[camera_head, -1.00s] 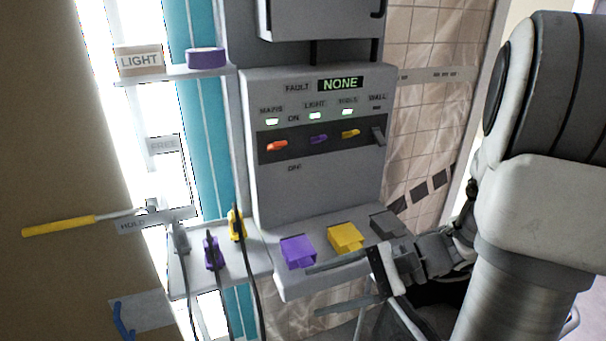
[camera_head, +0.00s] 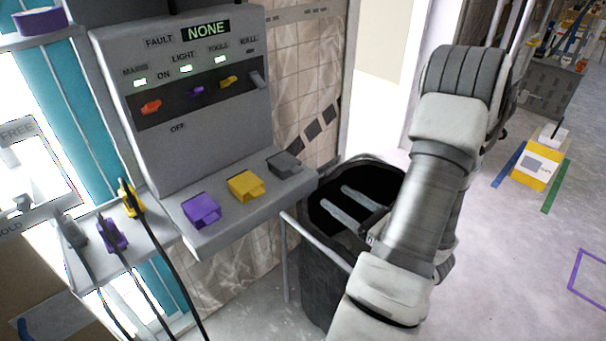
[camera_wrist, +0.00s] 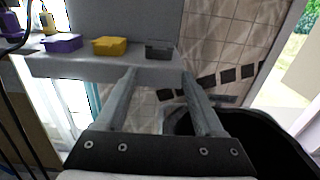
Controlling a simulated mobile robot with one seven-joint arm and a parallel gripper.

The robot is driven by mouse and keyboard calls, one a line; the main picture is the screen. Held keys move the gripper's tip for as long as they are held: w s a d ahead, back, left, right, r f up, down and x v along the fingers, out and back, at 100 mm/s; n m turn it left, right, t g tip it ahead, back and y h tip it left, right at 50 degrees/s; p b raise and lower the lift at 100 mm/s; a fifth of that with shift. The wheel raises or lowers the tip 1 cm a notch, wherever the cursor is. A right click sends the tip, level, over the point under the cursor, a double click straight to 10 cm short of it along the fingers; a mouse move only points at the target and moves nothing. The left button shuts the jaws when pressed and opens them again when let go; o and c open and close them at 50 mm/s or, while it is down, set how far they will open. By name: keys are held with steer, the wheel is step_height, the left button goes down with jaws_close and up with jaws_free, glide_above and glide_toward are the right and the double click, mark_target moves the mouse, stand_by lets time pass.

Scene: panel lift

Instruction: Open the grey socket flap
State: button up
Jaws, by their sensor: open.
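The grey socket flap (camera_head: 284,165) is at the right end of the panel's ledge, right of the yellow one (camera_head: 246,185) and the purple one (camera_head: 202,209). It looks lowered over its socket. In the wrist view the grey flap (camera_wrist: 158,51) lies beyond the fingertips, between their lines. My gripper (camera_head: 332,197) is open and empty, to the right of the ledge in the head view, with a dark bin behind it. In the wrist view the gripper (camera_wrist: 158,75) shows both fingers spread, apart from the flap.
The black bin (camera_head: 318,270) stands close by the ledge, below my gripper. Grey, purple (camera_head: 112,235) and yellow plugs with cables stand on a side shelf at left. Switches (camera_head: 200,92) sit above the ledge. Open floor (camera_head: 500,260) lies to the right.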

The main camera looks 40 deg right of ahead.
mark_target(299, 172)
steer(key=w, duration=0.8)
steer(key=w+a, duration=0.1)
steer(key=w, duration=0.3)
steer(key=shift+w, duration=0.3)
jaws_close()
stand_by(0.8)
